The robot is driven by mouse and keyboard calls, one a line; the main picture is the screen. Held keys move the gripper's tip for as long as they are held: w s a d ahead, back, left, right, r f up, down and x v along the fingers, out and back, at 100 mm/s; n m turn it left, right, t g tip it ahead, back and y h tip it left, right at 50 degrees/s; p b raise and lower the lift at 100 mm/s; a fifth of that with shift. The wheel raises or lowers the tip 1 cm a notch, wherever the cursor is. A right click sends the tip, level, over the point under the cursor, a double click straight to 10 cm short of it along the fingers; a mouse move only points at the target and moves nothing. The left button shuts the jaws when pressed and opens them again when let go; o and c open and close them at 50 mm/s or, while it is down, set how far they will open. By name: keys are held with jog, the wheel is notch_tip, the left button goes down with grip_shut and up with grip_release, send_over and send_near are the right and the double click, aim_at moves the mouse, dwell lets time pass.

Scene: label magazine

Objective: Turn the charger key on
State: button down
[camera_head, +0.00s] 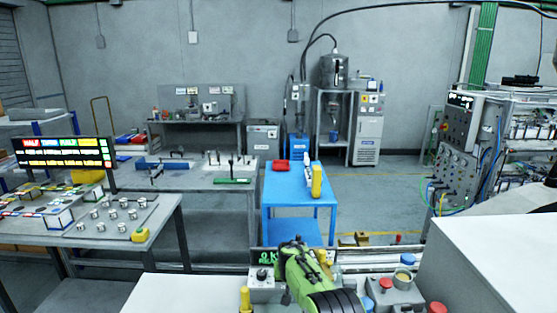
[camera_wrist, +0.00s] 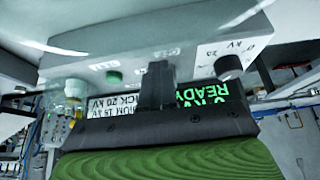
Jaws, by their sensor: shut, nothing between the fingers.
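The charger (camera_wrist: 95,65) is a grey box that fills the upper wrist view, seen upside down. It has a black knob (camera_wrist: 228,67) beside a kV scale, a green button (camera_wrist: 114,77) and a lit green display (camera_wrist: 205,98) that reads 0 kV READY. My gripper (camera_wrist: 160,70) is shut and empty, with its dark fingers in front of the middle of the panel. I cannot tell whether they touch it. I cannot make out the key; the fingers hide part of the panel. In the head view the charger display (camera_head: 267,256) shows just left of my green gripper (camera_head: 290,245).
Yellow-topped posts (camera_head: 245,298) stand left of my arm. A grey box with red and blue buttons (camera_head: 395,292) is to its right, next to a large white surface (camera_head: 500,265). A blue table (camera_head: 300,187) and grey workbenches are farther back.

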jog(key=shift+a+r, duration=0.15)
jog(key=shift+a, duration=0.9)
jog(key=shift+w+a, duration=0.1)
jog(key=shift+a, duration=0.2)
